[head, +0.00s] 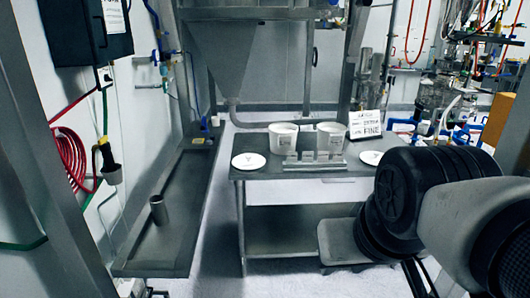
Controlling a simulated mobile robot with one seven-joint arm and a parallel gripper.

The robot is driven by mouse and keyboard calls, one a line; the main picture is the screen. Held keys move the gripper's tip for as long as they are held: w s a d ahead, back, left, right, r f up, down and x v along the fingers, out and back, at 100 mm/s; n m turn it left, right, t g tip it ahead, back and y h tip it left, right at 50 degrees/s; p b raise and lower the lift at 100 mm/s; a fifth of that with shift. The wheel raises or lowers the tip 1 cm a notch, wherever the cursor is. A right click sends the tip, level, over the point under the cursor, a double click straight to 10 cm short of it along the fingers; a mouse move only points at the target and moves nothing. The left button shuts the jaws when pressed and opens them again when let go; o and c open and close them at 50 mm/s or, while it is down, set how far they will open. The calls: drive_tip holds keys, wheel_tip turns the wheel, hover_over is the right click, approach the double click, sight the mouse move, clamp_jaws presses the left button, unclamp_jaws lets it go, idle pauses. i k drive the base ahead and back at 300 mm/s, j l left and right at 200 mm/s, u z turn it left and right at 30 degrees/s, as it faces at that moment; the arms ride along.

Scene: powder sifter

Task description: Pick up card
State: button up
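A white card (365,124) with dark printing, the largest word reading FINE, stands upright at the back right of the grey metal table (300,172). It is behind and to the right of two pale buckets. Part of my arm fills the lower right, in front of the table's right end. My gripper is not visible in this view, so its state and its place relative to the card do not show.
Two buckets (283,138) (330,137) stand behind a metal block rack (314,161). White discs (248,161) (371,157) lie at either side. A wheeled cart (340,243) stands low at right.

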sight(292, 157)
drive_tip(key=i+l, duration=0.1)
drive_tip(key=i, duration=0.75)
drive_tip(key=i+l, duration=0.1)
drive_tip(key=i, duration=0.8)
drive_tip(key=i+l, duration=0.1)
drive_tip(key=i, duration=0.75)
